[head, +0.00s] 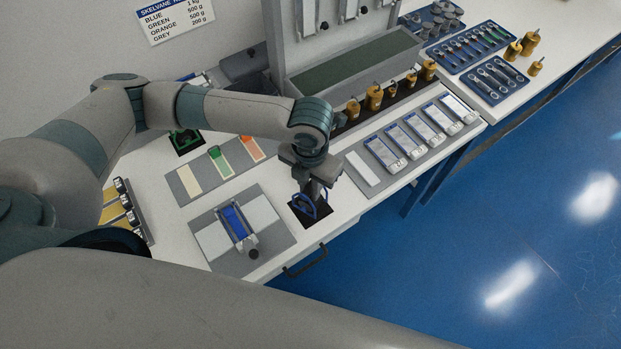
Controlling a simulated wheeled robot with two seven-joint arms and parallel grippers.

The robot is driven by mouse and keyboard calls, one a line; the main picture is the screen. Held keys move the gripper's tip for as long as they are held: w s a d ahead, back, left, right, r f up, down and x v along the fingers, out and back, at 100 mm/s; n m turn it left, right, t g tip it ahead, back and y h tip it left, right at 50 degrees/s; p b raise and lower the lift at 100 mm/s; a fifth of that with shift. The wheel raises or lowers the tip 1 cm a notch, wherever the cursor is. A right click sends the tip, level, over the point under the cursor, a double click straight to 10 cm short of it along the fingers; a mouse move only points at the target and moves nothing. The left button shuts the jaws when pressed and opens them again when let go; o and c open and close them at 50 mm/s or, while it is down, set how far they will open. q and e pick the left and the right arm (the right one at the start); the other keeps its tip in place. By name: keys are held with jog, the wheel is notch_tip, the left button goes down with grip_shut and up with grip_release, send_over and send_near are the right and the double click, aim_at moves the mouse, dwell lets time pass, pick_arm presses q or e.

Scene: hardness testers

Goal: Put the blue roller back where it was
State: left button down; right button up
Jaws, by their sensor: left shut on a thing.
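The blue roller (303,208) shows as blue curved parts under my left gripper (313,192), at a dark square pad (322,221) near the table's front edge. My left gripper points down and is shut on the roller. The fingers and wrist hide much of the roller. I cannot tell whether it rests on the pad or hangs just above it. My right gripper is not in view.
Left of the gripper, a grey plate (262,263) bears a blue-topped device (233,222). Behind is a mat with coloured strips (215,152). On the right are a tray of clear-topped pieces (410,135) and several brass weights (374,97). A drawer handle (306,262) juts from the front.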

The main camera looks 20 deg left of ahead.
pick_arm(q)
jog(key=shift+f, duration=0.55)
jog(key=shift+f, duration=0.1)
jog(key=c, duration=1.7)
grip_release()
jog(key=shift+f, duration=0.1)
jog(key=shift+o, duration=0.2)
jog(key=shift+r, duration=0.2)
notch_tip(320, 180, up, 10)
jog(key=shift+r+b, duration=0.25)
jog(key=shift+b, duration=0.95)
jog(key=shift+r, duration=0.7)
